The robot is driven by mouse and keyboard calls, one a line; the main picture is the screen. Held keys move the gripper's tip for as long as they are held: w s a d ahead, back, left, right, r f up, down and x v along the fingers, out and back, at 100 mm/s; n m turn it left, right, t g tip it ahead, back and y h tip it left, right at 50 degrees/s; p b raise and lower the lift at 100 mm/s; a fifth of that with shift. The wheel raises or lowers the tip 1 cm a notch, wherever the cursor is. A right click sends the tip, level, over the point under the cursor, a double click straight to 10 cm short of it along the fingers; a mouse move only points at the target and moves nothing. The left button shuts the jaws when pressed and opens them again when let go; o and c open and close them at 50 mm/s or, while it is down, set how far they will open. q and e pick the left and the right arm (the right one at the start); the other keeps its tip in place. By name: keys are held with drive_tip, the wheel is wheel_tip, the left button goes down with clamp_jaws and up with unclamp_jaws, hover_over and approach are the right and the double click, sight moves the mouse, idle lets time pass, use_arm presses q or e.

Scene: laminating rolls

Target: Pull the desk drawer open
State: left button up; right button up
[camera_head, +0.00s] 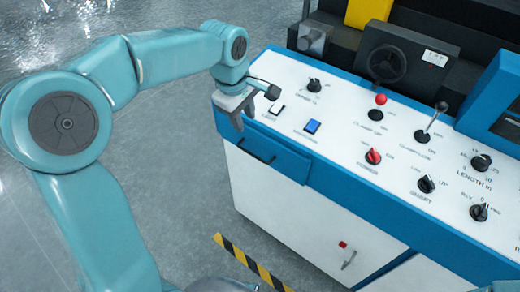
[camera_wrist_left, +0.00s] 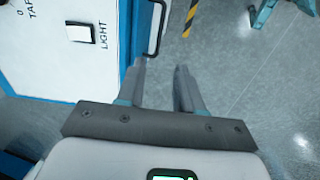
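The desk drawer (camera_head: 287,164) is a blue front at the left end of the machine's control desk, below the white panel. It looks about flush with the desk. Its dark bar handle (camera_head: 257,152) runs along the front, and the handle also shows at the top of the left wrist view (camera_wrist_left: 157,32). My left gripper (camera_head: 240,112) is by the desk's left corner, above and left of the handle. In the left wrist view its two fingers (camera_wrist_left: 162,88) are apart with only floor between them. The handle lies beyond the fingertips, apparently untouched. My right gripper is out of view.
The control panel carries a white light switch (camera_head: 276,109), a blue button (camera_head: 312,126), red knobs and a lever (camera_head: 431,120). A white cabinet door (camera_head: 345,250) is below. Yellow-black tape (camera_head: 245,262) marks the floor. Open grey floor lies left of the desk.

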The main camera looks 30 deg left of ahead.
sight(253, 155)
use_arm(q)
drive_tip(key=w+f, duration=0.1)
drive_tip(key=f, duration=0.4)
drive_tip(key=w+f, duration=0.1)
drive_tip(key=f, duration=0.4)
drive_tip(key=w+f, duration=0.1)
drive_tip(key=f, duration=0.5)
clamp_jaws()
idle(0.8)
